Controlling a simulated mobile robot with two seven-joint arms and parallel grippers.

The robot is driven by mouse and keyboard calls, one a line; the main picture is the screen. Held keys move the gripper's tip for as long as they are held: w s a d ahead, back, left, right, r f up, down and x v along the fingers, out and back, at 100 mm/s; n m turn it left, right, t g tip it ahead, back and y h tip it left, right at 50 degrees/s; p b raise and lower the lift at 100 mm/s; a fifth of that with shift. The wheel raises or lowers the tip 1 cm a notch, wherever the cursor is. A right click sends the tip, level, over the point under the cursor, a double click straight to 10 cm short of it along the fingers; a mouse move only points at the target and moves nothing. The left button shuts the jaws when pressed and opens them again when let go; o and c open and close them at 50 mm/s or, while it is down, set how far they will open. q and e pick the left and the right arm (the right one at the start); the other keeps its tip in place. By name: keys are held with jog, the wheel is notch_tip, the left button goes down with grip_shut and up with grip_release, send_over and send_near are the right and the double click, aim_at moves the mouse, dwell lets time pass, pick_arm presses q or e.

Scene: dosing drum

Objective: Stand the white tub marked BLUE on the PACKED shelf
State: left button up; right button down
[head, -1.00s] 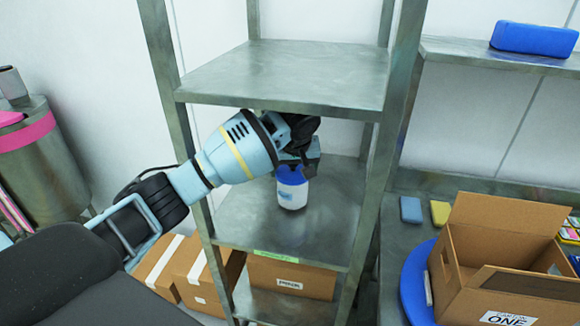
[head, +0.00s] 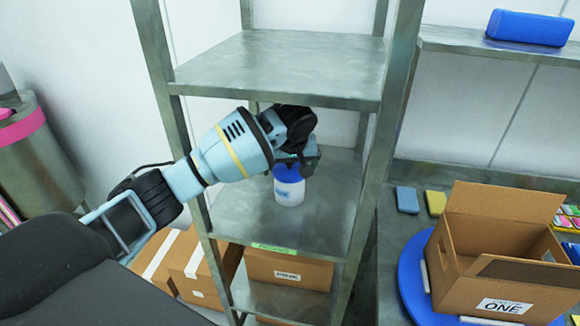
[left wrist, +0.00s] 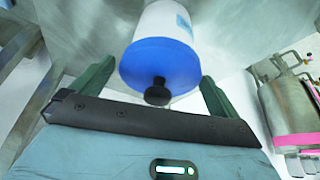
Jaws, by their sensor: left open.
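The white tub (head: 289,190) with a blue lid stands upright on the middle shelf (head: 318,222) of the grey metal rack. A patch of blue marking shows on its side, too small to read. In the left wrist view the tub (left wrist: 166,20) shows its blue lid (left wrist: 160,62) and black knob. My left gripper (head: 300,163) is at the lid, reaching in from the left under the upper shelf. Its fingers are open, one on each side of the lid, with gaps visible. A green label (head: 273,247) is on this shelf's front edge, its text unreadable. My right gripper is not in view.
Rack posts stand close around my left arm, and the upper shelf (head: 280,68) is just above it. Cardboard boxes (head: 288,270) are below. At right are an open carton (head: 495,235) marked ONE on a blue disc (head: 412,275), and two sponges. A metal drum (head: 38,155) is at left.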

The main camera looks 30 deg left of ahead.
pick_arm(q)
jog(key=shift+s+d+r, duration=0.1)
jog(key=shift+r, duration=0.3)
jog(key=s+d, duration=0.6)
jog(key=s, duration=0.4)
jog(key=shift+d+r, duration=0.25)
jog(key=shift+d, duration=0.1)
jog(key=shift+s+f, duration=0.1)
jog(key=shift+s, duration=0.05)
dwell(1.0)
